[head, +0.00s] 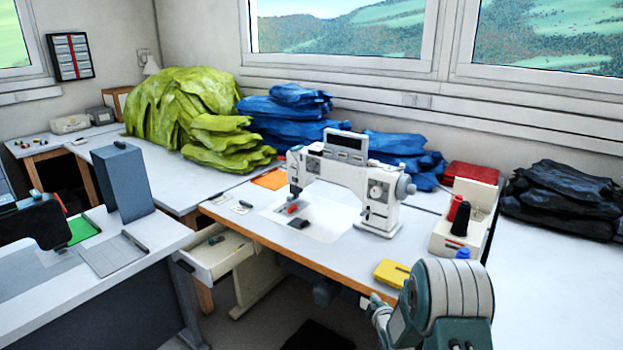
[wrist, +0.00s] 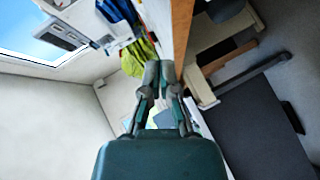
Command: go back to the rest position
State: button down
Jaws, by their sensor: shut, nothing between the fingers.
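My gripper (wrist: 159,74) shows in the wrist view with its two fingers together and nothing between them. In the head view my grey-green arm rises at the bottom right, in front of the sewing table's near edge; the fingers cannot be made out clearly there. In the wrist view the scene is turned on its side, with the table edge running up past the fingers. I cannot tell how far the fingers are from the table.
A white sewing machine (head: 352,186) stands on the table (head: 300,245). A yellow box (head: 391,273) lies close to my arm. Thread spools (head: 459,218) stand at the right. An open drawer (head: 213,257) juts out in front. Green fabric (head: 185,105), blue piles (head: 287,118) and black fabric (head: 565,195) lie behind.

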jog(key=s+r+m+g+h, duration=0.15)
jog(key=s+r+m, duration=0.25)
jog(key=s+r, duration=0.5)
jog(key=s+r+m+g, duration=0.3)
jog(key=s+r+m, duration=0.15)
jog(key=r, duration=0.85)
jog(key=s+a+r+m+g, duration=0.1)
jog(key=s+r+m+g, duration=0.1)
jog(key=s, duration=1.2)
jog(key=s+a+r+m+g, duration=0.2)
jog(key=s+r+m, duration=0.1)
jog(key=s, duration=1.2)
jog(key=shift+m, duration=0.75)
jog(key=shift+g, duration=0.25)
